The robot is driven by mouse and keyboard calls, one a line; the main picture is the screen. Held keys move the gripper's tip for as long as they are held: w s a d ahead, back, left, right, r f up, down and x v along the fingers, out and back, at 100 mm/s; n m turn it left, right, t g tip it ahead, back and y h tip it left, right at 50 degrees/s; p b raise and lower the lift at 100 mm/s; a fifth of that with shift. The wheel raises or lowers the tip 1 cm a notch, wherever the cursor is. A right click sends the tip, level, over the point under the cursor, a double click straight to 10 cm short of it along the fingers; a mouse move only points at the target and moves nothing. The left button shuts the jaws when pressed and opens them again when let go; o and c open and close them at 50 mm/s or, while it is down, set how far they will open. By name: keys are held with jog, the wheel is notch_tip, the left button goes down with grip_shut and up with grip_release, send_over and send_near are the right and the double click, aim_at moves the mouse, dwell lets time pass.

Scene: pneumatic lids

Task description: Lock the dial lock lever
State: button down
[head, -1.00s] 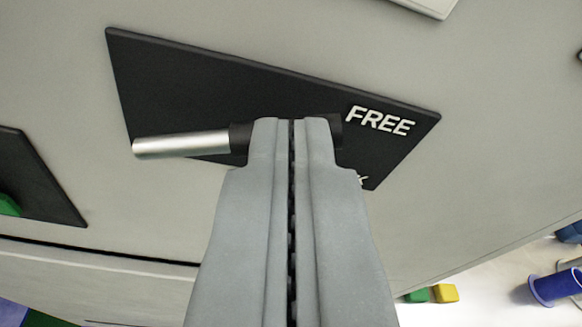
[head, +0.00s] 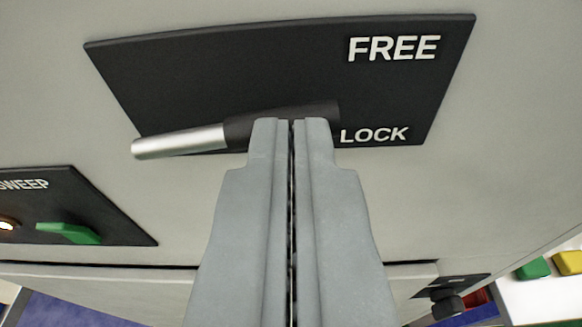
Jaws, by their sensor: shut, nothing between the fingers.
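The dial lock lever (head: 182,142) has a silver cylindrical handle and a dark hub end. It lies nearly level on a black plate (head: 270,65), with the silver end at the left, slightly lower. The plate carries the white words FREE (head: 394,48) above and LOCK (head: 375,134) below. The dark end reaches toward the right, just above the word LOCK. My gripper (head: 291,124) is shut and empty. Its tips overlap the lower edge of the lever's dark part in the head view; whether they touch it I cannot tell. They hide part of the plate.
A second black plate marked SWEEP (head: 75,210) with a green lever (head: 70,233) is at the lower left. A dark knob (head: 447,305) is at the lower right. Green (head: 533,268) and yellow (head: 568,262) blocks lie at the right. The grey panel above is clear.

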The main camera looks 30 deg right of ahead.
jog(key=shift+d+f+m, duration=0.1)
jog(key=shift+f+m, duration=0.4)
jog(key=shift+m, duration=0.2)
jog(key=shift+f+m+y, duration=0.3)
jog(key=shift+f+m, duration=0.1)
jog(key=shift+m, duration=0.1)
jog(key=shift+f, duration=0.4)
dwell(4.8)
